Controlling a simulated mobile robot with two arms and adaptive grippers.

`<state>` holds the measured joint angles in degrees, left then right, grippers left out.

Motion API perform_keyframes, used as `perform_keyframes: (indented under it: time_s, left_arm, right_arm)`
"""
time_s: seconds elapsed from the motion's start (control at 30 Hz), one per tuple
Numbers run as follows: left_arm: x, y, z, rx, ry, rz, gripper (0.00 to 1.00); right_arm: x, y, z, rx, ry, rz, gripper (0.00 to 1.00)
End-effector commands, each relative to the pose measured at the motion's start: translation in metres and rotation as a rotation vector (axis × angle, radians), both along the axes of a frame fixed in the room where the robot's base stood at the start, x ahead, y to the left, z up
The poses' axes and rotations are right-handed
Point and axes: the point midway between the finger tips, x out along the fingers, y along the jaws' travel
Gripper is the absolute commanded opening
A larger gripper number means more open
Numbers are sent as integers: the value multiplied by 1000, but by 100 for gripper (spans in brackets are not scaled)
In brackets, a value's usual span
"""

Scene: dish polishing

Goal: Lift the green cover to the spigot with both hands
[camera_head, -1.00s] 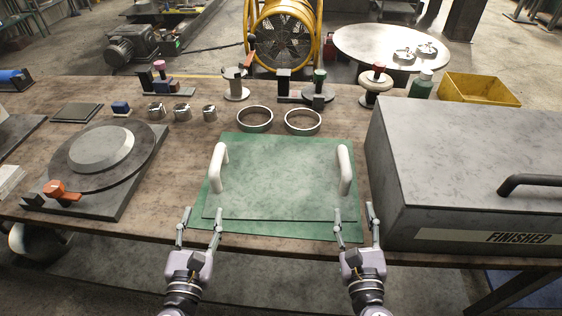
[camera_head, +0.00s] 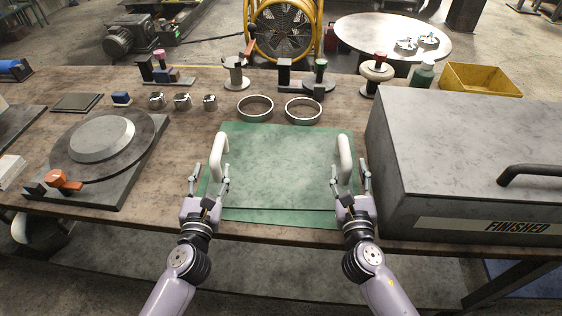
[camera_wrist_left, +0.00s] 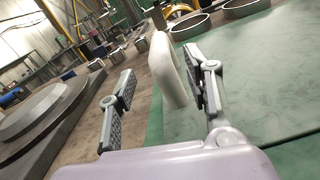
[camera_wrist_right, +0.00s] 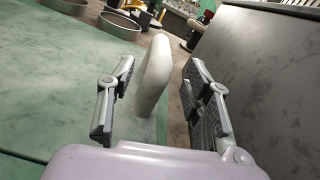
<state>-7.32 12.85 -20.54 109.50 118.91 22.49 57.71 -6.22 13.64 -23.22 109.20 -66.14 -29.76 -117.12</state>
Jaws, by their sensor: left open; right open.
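The green cover (camera_head: 280,170) lies flat on a green mat (camera_head: 280,216) at the table's front. It has a white handle at each side. My left gripper (camera_head: 208,180) is open at the left handle (camera_head: 219,156). In the left wrist view the left handle (camera_wrist_left: 168,72) stands between the spread fingers, closer to the right one. My right gripper (camera_head: 350,180) is open at the right handle (camera_head: 345,157). In the right wrist view the right handle (camera_wrist_right: 153,75) stands between the fingers, closer to the left one. I cannot make out a spigot.
A grey box marked FINISHED (camera_head: 470,165) stands close to the right of the cover. A round plate fixture (camera_head: 105,150) is at the left. Two metal rings (camera_head: 255,108) and several small cups (camera_head: 182,101) lie behind the cover.

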Motion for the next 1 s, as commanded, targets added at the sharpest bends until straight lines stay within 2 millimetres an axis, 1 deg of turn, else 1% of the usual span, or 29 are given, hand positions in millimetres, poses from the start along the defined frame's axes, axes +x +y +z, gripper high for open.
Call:
perform_keyframes:
  time_s: [0.03,0.2,0.3,0.4,0.6,0.87,1.0]
  left_arm:
    - [11,-1,1,1,-2,0,46]
    - [43,-2,1,-1,-1,0,46]
    - [58,-3,1,-1,-1,0,46]
    - [68,-3,1,0,-1,-1,46]
    - [77,-4,0,-1,0,-1,46]
    - [77,-4,0,-1,0,-1,46]
    - [77,-4,0,-1,0,-1,37]
  right_arm:
    - [11,0,1,0,-1,-2,46]
    - [43,-2,1,0,-1,-1,46]
    - [58,-3,1,1,0,-2,46]
    - [68,-3,0,0,0,-1,46]
    - [77,-3,0,0,0,0,46]
    - [77,-3,0,0,1,0,46]
    - [77,-3,0,0,1,0,37]
